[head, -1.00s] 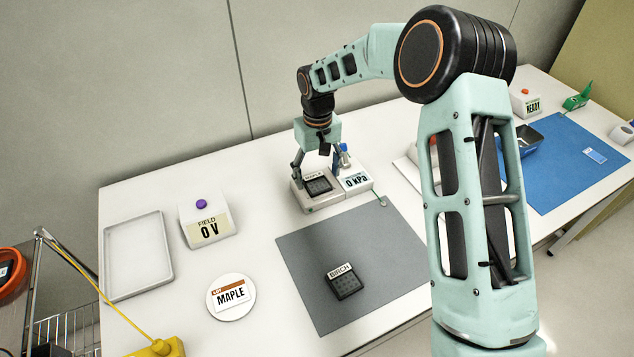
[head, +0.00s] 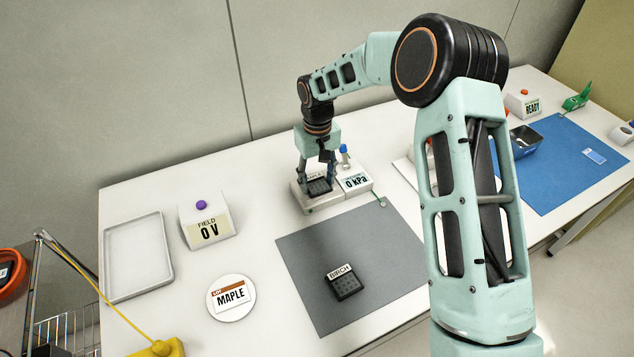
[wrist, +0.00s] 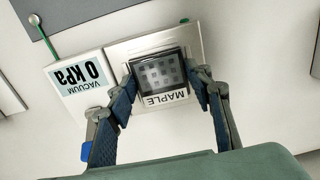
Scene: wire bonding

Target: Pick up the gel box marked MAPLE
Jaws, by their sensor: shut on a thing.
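The MAPLE gel box (head: 319,186) is a small dark box with a white label, seated on a pale station block (head: 300,203) at the back of the table. The wrist view shows the box (wrist: 159,74) with its MAPLE label upside down. My gripper (head: 317,178) is over the block, and in the wrist view its fingers (wrist: 159,82) are shut on the two sides of the box. The box appears still on the block; I see no clear gap beneath it. A second gel box, marked BIRCH (head: 345,282), lies on the grey mat (head: 300,255).
A vacuum display reading 0 kPa (head: 357,183) adjoins the block. The FIELD 0 V unit (head: 208,225), an empty tray (head: 138,255) and a round MAPLE lot card (head: 231,298) are to the left. A blue mat (head: 575,165) lies right, beyond my arm.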

